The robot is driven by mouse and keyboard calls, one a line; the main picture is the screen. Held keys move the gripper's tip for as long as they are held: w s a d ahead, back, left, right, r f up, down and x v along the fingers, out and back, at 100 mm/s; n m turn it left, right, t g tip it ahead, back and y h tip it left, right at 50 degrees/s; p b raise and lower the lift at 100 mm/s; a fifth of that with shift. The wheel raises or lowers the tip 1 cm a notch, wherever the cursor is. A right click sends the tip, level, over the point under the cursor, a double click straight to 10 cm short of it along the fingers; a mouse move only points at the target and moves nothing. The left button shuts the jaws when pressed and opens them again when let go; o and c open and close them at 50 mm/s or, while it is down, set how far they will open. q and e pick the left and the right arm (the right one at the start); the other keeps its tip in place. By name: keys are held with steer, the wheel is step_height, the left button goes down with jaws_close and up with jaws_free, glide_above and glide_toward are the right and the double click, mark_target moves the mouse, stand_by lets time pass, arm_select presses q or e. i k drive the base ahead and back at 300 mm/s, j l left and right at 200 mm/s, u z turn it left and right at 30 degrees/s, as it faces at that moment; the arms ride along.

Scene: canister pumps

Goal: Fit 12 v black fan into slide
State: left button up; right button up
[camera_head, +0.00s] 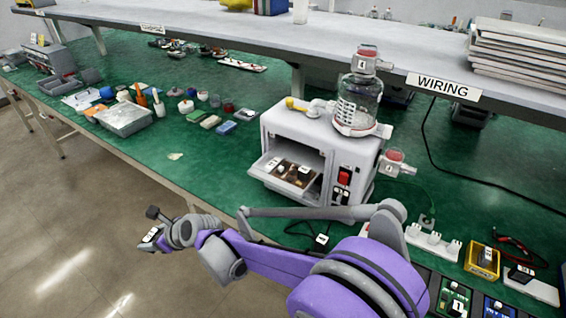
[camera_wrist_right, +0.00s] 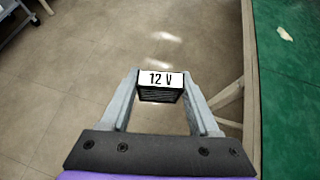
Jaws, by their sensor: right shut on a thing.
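My right gripper (camera_head: 150,232) is shut on the 12 V black fan (camera_wrist_right: 161,94). In the right wrist view the fan sits between the two fingers, with its white "12 V" label facing the camera. In the head view the small dark fan end is partly covered by the gripper. The gripper is over the floor, off the front edge of the green bench and left of the white pump unit (camera_head: 277,120). The slide (camera_head: 262,172) is a pulled-out drawer at the unit's front, holding brown and black parts with white labels. My left gripper is not in view.
A clear canister (camera_head: 358,105) stands on top of the unit. A power strip (camera_head: 432,243), yellow meter (camera_head: 481,262) and cables lie to its right. A grey tray (camera_head: 124,119) and several small jars are on the left bench.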

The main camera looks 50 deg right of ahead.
mark_target(262, 170)
steer(key=k+l, duration=0.25)
steer(key=l, duration=0.15)
steer(key=k+l, duration=0.55)
steer(key=l, duration=0.2)
steer(key=i, duration=0.5)
steer(key=j, duration=0.05)
